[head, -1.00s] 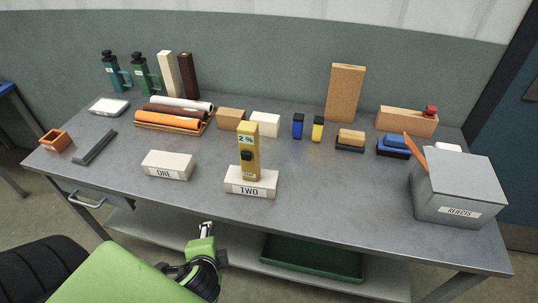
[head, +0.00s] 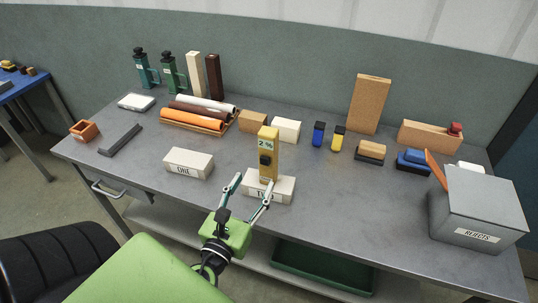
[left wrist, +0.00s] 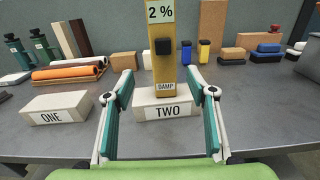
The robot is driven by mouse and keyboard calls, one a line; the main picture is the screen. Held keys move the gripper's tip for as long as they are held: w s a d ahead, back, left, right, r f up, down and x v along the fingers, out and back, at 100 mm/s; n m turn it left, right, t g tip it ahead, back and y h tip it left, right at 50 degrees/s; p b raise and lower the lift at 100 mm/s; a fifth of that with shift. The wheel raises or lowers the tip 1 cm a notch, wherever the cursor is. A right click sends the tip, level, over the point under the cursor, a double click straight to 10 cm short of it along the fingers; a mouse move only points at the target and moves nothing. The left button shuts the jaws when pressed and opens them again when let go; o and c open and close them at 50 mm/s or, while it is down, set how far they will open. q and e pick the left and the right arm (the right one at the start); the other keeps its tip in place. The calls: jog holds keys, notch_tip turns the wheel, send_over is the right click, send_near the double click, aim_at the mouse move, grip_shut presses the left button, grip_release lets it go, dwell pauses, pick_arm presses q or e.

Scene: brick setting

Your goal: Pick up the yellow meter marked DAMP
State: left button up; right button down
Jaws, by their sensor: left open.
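The yellow meter (head: 268,152) stands upright on the white block marked TWO (head: 284,190). In the left wrist view the meter (left wrist: 164,70) shows a "2 %" label at the top, a black knob and a DAMP label low down, just above the block (left wrist: 181,112). My left gripper (head: 253,185) is open in front of the block, below the meter and apart from it. In the left wrist view its two fingers (left wrist: 160,95) frame the lower meter and the block, with nothing between them. My right gripper is in neither view.
A white block marked ONE (head: 189,163) sits to the left. A small blue thing (head: 318,134) and a small yellow one (head: 338,139) stand behind right. A grey REJECTS box (head: 478,209) is at the right end. The bench front around block TWO is clear.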

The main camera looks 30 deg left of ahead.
aim_at(269, 158)
pick_arm(q)
jog(key=p+x, duration=0.1)
jog(key=x, duration=0.2)
jog(key=p+x, duration=0.1)
jog(key=x, duration=0.2)
jog(key=p+x, duration=0.1)
jog(key=x, duration=0.3)
jog(key=shift+d, duration=0.3)
jog(key=shift+w+f, duration=0.1)
jog(key=shift+w, duration=0.1)
jog(key=c, duration=1.3)
